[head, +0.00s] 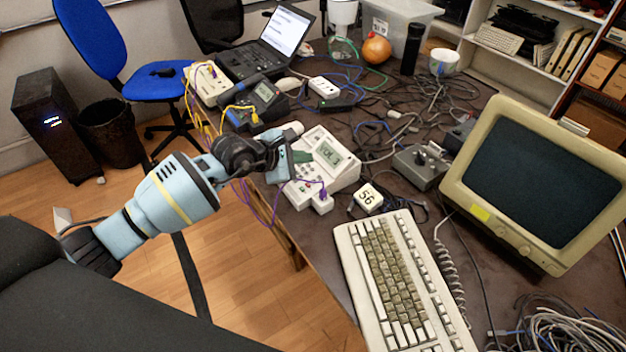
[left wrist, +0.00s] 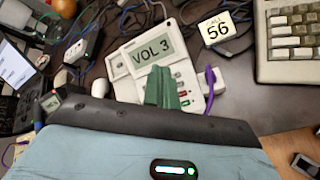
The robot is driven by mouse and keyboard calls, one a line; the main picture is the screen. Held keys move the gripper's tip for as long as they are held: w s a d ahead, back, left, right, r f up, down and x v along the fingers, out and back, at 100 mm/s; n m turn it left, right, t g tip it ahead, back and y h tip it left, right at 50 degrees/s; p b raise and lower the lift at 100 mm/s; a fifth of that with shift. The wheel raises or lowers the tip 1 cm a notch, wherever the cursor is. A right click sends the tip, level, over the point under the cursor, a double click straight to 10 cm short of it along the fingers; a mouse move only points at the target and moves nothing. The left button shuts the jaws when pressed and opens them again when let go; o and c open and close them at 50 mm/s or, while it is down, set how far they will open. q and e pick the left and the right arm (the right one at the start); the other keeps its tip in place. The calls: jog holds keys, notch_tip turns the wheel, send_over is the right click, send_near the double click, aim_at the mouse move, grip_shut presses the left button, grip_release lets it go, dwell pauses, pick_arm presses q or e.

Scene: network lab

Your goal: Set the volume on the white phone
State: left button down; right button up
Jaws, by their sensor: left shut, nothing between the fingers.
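The white phone (head: 338,171) stands near the table's left edge, its screen turned toward me. In the left wrist view the white phone (left wrist: 126,57) shows "VOL 3" on its screen (left wrist: 157,51). Red and green marked keys show beside my fingers. My left gripper (head: 300,157) is shut and empty, over the phone's left part. In the left wrist view its green fingertips (left wrist: 161,88) cover part of the keypad. I cannot tell whether they touch a key. A purple cable plugs into the phone's near side. My right gripper is not in view.
A white tag reading 56 (head: 368,197) and a beige keyboard (head: 398,283) lie right of the phone. A grey switch box (head: 419,166) and a CRT monitor (head: 530,180) stand farther right. A dark phone (head: 262,98) and loose cables lie behind.

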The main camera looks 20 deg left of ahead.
pick_arm(q)
notch_tip(320, 180, up, 3)
jog(key=shift+f+p, duration=0.1)
jog(key=shift+p, duration=0.35)
dwell(2.7)
